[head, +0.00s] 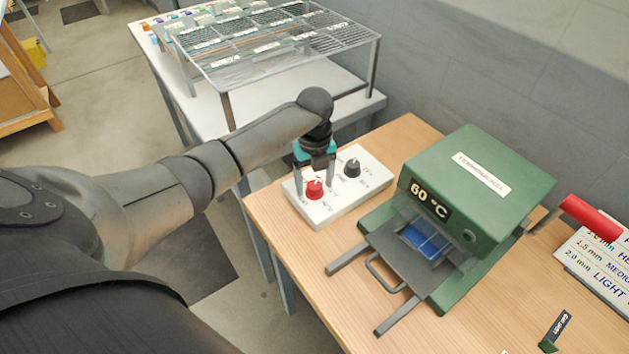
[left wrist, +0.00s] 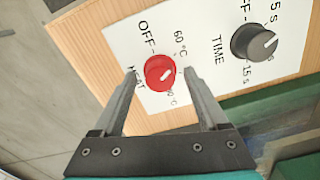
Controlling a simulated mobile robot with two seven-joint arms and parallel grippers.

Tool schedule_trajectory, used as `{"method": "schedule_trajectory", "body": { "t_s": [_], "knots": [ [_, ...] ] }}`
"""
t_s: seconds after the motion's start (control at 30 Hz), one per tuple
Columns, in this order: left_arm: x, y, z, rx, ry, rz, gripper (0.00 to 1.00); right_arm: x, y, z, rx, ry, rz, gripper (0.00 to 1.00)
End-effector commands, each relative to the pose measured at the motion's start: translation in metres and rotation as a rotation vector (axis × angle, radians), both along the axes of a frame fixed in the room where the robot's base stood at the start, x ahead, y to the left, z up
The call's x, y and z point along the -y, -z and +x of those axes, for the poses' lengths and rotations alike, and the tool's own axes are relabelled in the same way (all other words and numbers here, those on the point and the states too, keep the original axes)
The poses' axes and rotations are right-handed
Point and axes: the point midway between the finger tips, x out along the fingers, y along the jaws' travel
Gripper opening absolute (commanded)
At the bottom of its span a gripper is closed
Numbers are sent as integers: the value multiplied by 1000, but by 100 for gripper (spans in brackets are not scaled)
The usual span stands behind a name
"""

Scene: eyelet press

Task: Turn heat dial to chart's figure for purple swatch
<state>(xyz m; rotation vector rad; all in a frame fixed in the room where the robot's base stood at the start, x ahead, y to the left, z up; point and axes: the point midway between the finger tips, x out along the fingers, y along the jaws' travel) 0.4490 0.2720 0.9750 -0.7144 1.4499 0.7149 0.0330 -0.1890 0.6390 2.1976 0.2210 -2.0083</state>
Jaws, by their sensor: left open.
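The red heat dial (head: 314,189) sits on a white control box (head: 346,206) on the wooden table. The green press (head: 478,190) displays 60 °C. A chart board (head: 598,262) at the right edge is cut off, with thickness rows and words. I cannot make out a purple swatch. My right gripper is not in view.
A black time dial (head: 352,168) is close beside the red one. The press has a red-gripped lever (head: 590,217) and a blue piece (head: 427,240) in its opening.

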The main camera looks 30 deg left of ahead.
Motion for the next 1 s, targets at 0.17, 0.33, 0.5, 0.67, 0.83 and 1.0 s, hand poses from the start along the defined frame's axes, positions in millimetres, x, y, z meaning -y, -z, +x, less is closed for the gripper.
{"method": "schedule_trajectory", "body": {
  "t_s": [0.17, 0.33, 0.5, 0.67, 0.83, 1.0],
  "knots": [
    [0, 0, 0, 0, 0, 0, 73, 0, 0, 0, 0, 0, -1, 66],
    [0, 0, 0, 0, 0, 0, 53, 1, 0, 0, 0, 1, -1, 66],
    [0, -1, 0, 0, -1, 0, 34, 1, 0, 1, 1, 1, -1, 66],
    [0, -1, 0, 0, -1, 0, 16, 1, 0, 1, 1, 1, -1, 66],
    [0, -1, 0, 0, -1, 0, 0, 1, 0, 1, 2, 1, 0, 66],
    [0, -1, 0, 1, 2, 1, 0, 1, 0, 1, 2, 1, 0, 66]
  ]
}}
